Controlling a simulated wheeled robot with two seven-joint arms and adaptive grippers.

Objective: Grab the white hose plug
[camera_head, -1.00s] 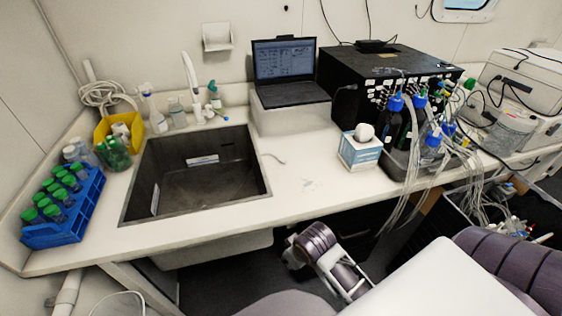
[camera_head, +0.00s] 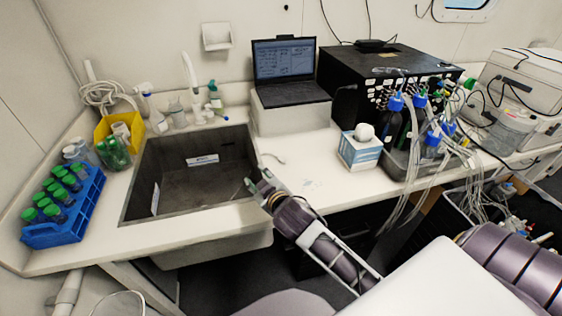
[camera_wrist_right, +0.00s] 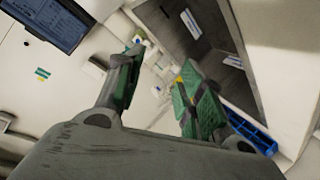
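A small pale curved piece (camera_head: 274,158) lies on the counter between the sink and the laptop. It is too small to tell whether it is the white hose plug. My right gripper (camera_head: 257,181) is over the sink's right front edge, a little nearer than that piece. In the right wrist view its two green-padded fingers (camera_wrist_right: 160,70) stand apart with nothing seen held between them. I cannot make out the plug clearly in the wrist view. My left gripper is out of view.
The sink (camera_head: 130,205) is beside the right gripper. A laptop (camera_head: 284,70) on a white box stands behind. A tissue box (camera_head: 358,152), blue-capped bottles (camera_head: 396,104) and loose tubes are to the right. A blue rack (camera_head: 88,212) stands far left. The counter front centre is clear.

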